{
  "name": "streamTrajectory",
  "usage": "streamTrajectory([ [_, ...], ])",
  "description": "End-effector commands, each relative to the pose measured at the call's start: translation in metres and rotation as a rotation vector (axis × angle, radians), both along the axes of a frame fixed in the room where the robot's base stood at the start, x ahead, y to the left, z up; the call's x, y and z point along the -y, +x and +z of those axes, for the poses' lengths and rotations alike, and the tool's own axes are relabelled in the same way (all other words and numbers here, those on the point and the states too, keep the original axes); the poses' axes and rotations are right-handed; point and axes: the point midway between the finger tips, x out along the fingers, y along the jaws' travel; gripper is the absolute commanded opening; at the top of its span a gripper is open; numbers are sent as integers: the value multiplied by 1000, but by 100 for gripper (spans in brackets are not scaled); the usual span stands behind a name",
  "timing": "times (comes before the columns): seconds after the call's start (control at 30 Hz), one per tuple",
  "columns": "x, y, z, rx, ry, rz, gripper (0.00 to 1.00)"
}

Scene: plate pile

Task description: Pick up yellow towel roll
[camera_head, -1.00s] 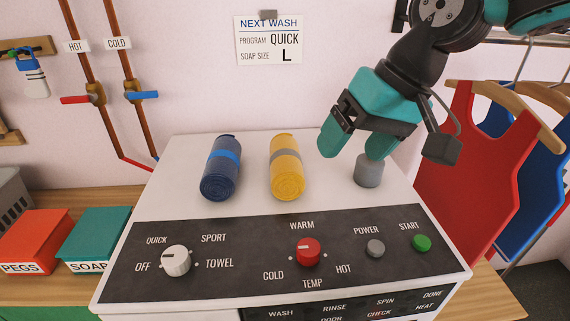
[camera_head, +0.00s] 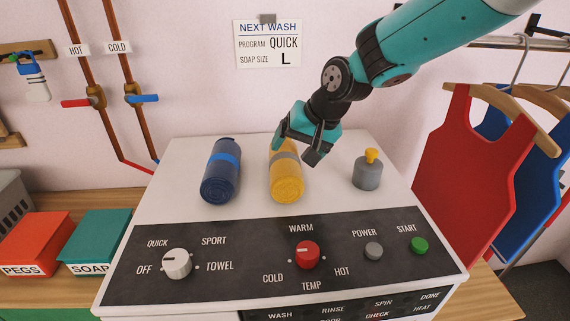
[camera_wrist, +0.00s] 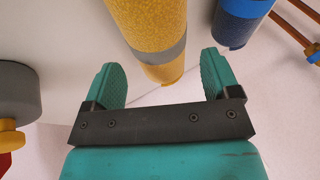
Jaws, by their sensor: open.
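The yellow towel roll (camera_head: 286,182) with a grey band lies on the white machine top, its spiral end facing the front. My gripper (camera_head: 293,146) is over its back part in the head view and hides some of its far end. There is a gap to the right finger.
A grey cylinder with a yellow top (camera_head: 367,172) stands to the right. The control panel (camera_head: 200,285) with knobs and buttons is in front; red and blue garments (camera_head: 470,165) hang at right.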

Motion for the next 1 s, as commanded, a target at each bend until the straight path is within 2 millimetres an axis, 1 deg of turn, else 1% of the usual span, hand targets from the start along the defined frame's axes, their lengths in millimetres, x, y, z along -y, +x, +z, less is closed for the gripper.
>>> streamTrajectory([
  [0.13, -4, 2, -10, -3, -2, 1, 82],
  [0.3, -13, 7, -34, -2, -1, 2, 82],
  [0.4, -17, 11, -44, -1, 0, 1, 82],
  [0.5, -19, 12, -49, 1, 0, 0, 82],
  [0.67, -19, 12, -49, 1, 0, 0, 82],
  [0.7, -19, 12, -49, 1, 0, 0, 80],
  [0.87, -19, 12, -49, 1, 0, 0, 43],
  [0.9, -19, 12, -49, 2, 0, 0, 41],
  [1.0, -19, 12, -49, 2, 0, 0, 41],
])
